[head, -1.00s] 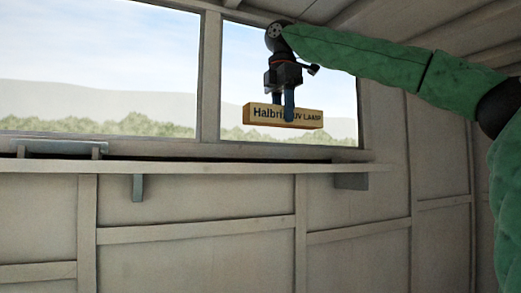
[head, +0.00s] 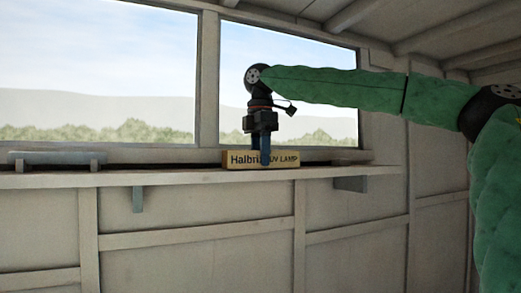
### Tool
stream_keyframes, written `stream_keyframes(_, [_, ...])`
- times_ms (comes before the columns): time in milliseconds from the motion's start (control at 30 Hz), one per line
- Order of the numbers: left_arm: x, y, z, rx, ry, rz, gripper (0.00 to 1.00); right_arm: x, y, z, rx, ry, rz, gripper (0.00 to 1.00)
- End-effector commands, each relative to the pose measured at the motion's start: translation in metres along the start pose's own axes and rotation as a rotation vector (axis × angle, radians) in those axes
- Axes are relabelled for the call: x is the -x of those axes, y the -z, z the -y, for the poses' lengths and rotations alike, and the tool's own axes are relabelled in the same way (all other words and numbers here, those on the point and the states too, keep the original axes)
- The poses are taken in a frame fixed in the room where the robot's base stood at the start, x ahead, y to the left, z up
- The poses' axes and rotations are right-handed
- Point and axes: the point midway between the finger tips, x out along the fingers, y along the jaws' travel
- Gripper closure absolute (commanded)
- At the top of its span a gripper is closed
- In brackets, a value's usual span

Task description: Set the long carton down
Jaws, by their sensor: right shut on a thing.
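The long carton (head: 243,160) is a yellow-tan box lettered "Halbri... UV LAMP", with part of the lettering hidden behind a finger. It lies level, its long side facing me, at the height of the shelf (head: 340,169) below the window. Its underside appears at the shelf top; I cannot tell whether it touches. My right gripper (head: 265,152) points straight down and is shut on the carton near its middle, one blue finger showing in front. My left gripper is not in view.
The window post (head: 207,85) rises just left of the carton. The shelf is clear to the carton's right and between it and the grey object.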

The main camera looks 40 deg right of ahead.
Motion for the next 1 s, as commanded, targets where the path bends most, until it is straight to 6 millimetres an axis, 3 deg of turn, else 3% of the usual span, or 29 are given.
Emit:
stream_keyframes(367, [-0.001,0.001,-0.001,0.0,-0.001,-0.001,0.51,-0.004,0.0,0.0,0.0,0.0,0.0,0.82])
stream_keyframes(400, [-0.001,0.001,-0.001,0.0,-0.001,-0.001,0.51,-0.004,0.0,0.0,0.0,0.0,0.0,0.54])
stream_keyframes(500, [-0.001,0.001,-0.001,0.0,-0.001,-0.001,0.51,-0.004,0.0,0.0,-0.001,0.0,0.0,0.38])
stream_keyframes(867, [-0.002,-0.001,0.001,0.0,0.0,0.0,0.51,0.0,0.0,0.0,-0.001,0.0,0.0,0.38])
stream_keyframes(1000, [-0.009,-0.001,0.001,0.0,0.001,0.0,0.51,0.014,0.0,-0.001,-0.002,-0.001,0.0,0.38])
